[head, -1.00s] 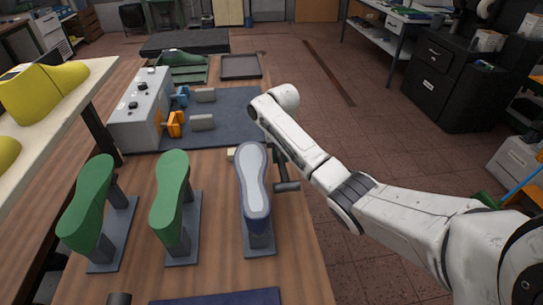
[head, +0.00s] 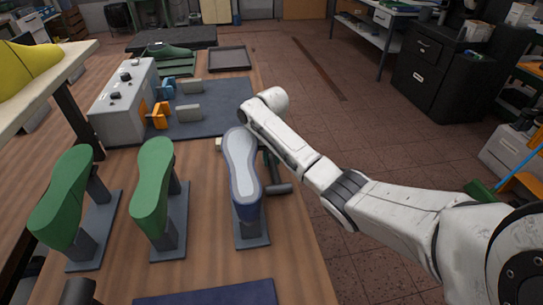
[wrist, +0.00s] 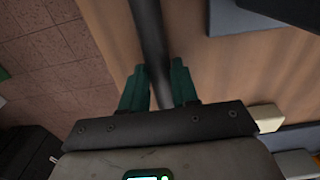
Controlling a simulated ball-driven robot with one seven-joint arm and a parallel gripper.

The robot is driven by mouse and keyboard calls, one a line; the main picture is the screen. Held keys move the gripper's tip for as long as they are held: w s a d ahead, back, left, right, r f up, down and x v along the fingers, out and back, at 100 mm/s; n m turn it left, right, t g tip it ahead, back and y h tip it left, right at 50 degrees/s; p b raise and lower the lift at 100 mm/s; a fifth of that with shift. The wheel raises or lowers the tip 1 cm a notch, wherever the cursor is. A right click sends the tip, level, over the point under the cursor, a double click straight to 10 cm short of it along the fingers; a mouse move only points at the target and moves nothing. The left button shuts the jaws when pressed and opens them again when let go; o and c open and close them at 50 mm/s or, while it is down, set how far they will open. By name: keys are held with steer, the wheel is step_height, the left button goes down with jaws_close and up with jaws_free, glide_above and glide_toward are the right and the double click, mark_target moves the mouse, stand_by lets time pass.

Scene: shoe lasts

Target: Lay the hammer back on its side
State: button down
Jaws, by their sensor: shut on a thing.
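The hammer shows in the head view as a dark head (head: 279,188) beside the shoe last with a pale sole, near the bench's right edge. Its handle runs up and away beneath my arm. In the wrist view the dark handle (wrist: 149,35) passes between the two green fingers of my gripper (wrist: 160,80), which is shut on it. I cannot tell whether the hammer's head touches the bench.
The pale-soled last (head: 241,168) stands close left of the hammer. Two green lasts (head: 152,190) (head: 62,195) stand further left. A grey control box (head: 125,105) and a dark mat (head: 215,120) lie beyond. Right of the bench edge is open floor.

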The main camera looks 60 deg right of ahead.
steer(key=shift+f, duration=0.2)
steer(key=c, duration=0.8)
jaws_free()
step_height(320, 180, up, 11)
steer(key=shift+f+p, duration=0.1)
steer(key=shift+p, duration=0.45)
